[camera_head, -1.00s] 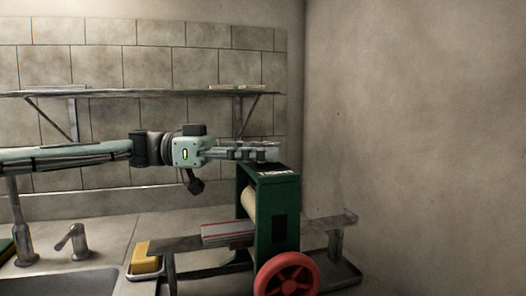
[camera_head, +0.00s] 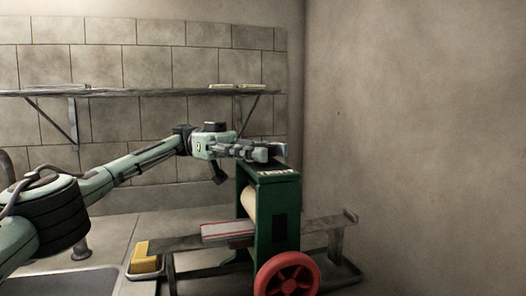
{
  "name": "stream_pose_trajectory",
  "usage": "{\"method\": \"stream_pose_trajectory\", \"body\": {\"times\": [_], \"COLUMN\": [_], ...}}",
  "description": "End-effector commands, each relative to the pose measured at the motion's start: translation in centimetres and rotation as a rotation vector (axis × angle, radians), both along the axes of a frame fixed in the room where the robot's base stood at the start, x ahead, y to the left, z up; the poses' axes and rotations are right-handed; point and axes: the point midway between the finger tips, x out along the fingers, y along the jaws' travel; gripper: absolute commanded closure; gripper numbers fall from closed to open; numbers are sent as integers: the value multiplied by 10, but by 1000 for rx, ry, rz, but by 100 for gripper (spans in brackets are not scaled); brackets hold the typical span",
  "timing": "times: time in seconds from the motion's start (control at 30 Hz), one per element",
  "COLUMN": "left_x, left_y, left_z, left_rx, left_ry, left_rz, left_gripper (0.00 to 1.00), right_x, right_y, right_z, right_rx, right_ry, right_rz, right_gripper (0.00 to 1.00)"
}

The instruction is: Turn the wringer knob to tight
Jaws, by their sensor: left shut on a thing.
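The green wringer (camera_head: 262,222) stands on the counter with a pale roller (camera_head: 250,201) in its frame and a red wheel (camera_head: 287,276) low at its front. A small marked plate (camera_head: 277,171) lies on its top. My left gripper (camera_head: 274,151) is at the top of the wringer, its fingers pointing right and closed on the wringer knob. The fingers hide most of the knob, so its setting cannot be read. A folded cloth with red stripes (camera_head: 228,230) lies on the board left of the roller. My right gripper is not in view.
A yellow block (camera_head: 146,258) sits in a small tray left of the wringer. A sink (camera_head: 75,284) is at the lower left. A wall shelf (camera_head: 140,93) runs behind my arm, and a bare wall (camera_head: 420,140) stands at right.

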Motion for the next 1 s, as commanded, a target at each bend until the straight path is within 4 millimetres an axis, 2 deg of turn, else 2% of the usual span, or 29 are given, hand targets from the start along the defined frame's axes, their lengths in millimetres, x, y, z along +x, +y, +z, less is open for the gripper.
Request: {"method": "stream_pose_trajectory", "body": {"times": [0.6,0.63,0.7,0.8,1.0], "left_x": [-1,-1,-1,-1,0], "left_y": [-1,-1,-1,-1,0], "left_z": [-1,-1,-1,0,0], "left_rx": [2,2,1,1,0], "left_ry": [-1,-1,-1,-1,-1], "left_rz": [-26,-26,-26,-25,-23], "left_gripper": [88,57,48,38,38], "right_x": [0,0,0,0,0], "right_y": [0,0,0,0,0], "right_z": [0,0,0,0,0], "right_rx": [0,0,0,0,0], "right_ry": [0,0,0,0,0], "right_rz": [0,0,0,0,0], "right_gripper": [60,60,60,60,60]}}
